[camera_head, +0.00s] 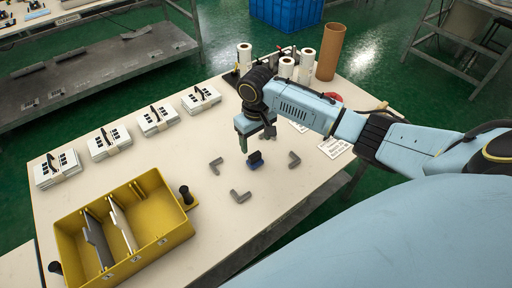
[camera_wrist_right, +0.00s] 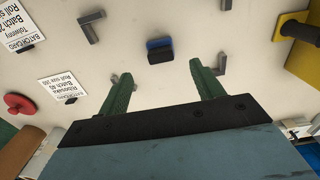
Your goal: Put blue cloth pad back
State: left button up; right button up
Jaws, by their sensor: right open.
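The blue cloth pad (camera_head: 255,161) lies on the pale table, a small block with a dark upper part and blue below. It also shows in the right wrist view (camera_wrist_right: 160,51), beyond the fingertips and roughly between their lines. Grey L-shaped corner pieces (camera_head: 241,196) (camera_head: 294,159) (camera_head: 216,165) stand around it on the table, apart from it. My right gripper (camera_head: 254,138) is above the table just behind the pad. In the wrist view its green fingers (camera_wrist_right: 161,72) are spread wide with nothing between them. My left gripper is out of view.
A yellow bin (camera_head: 170,203) with upright dividers stands at the front left. Several stacks of white films (camera_head: 156,119) line the table's left side. White rolls (camera_head: 244,55) and a brown tube (camera_head: 330,52) stand at the back. Printed sheets (camera_head: 333,147) lie under my right arm.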

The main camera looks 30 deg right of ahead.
jog(key=shift+r, duration=1.75)
